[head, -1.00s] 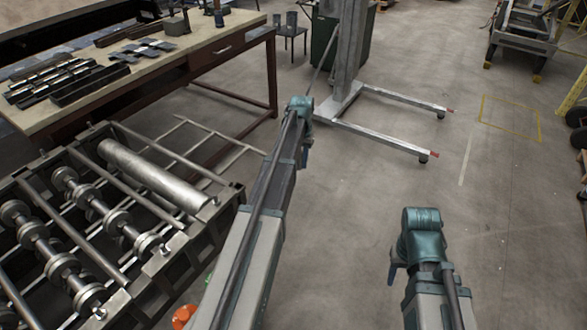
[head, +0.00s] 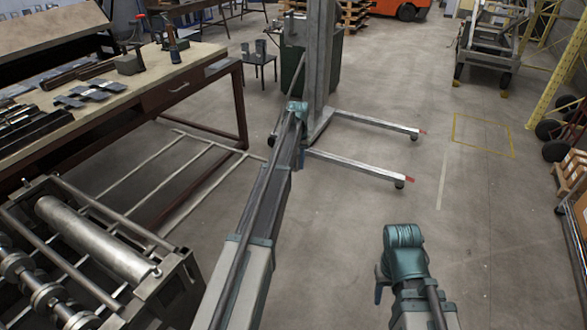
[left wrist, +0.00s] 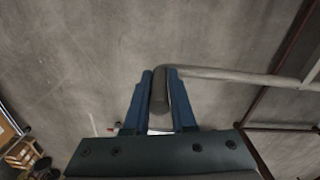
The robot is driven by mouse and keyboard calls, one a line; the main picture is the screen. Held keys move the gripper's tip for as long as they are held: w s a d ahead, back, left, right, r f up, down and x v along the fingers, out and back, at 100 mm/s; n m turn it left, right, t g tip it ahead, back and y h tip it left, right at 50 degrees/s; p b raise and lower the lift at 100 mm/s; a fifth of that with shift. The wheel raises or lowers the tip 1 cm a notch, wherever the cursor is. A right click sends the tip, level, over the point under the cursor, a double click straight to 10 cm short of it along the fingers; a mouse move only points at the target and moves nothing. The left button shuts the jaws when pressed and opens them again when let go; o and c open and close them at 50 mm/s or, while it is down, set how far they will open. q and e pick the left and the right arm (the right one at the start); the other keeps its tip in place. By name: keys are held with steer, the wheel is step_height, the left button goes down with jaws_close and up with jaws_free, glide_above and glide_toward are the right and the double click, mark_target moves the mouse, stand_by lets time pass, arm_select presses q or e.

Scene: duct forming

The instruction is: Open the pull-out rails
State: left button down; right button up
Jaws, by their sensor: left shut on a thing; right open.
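The pull-out rails (head: 190,178) form a grey ladder-like frame of thin bars reaching out low over the floor from the roller machine (head: 165,280) at the lower left. Their outer end lies close to my left arm. In the left wrist view my left gripper (left wrist: 160,95) is shut on a round bar of the rails (left wrist: 230,75), which bends toward the fingers and runs off to the right. In the head view my left gripper is mostly hidden behind its own arm. My right gripper (head: 379,286) shows only partly beside its wrist, over clear floor, away from the rails; it is open.
A workbench (head: 195,75) with metal parts on top stands behind the rails at the left. A lifting stand (head: 365,170) with long floor legs stands ahead of my left arm. The floor on the right is mostly clear, with a wheeled cart (head: 490,45) far off.

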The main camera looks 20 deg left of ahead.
arm_select(q)
steer(key=shift+w+d, duration=0.2)
steer(key=shift+w, duration=0.4)
steer(key=c, duration=0.8)
jaws_free()
steer(key=shift+w, duration=0.15)
steer(key=shift+o, duration=0.2)
step_height(320, 180, up, 14)
steer(key=p, duration=1.4)
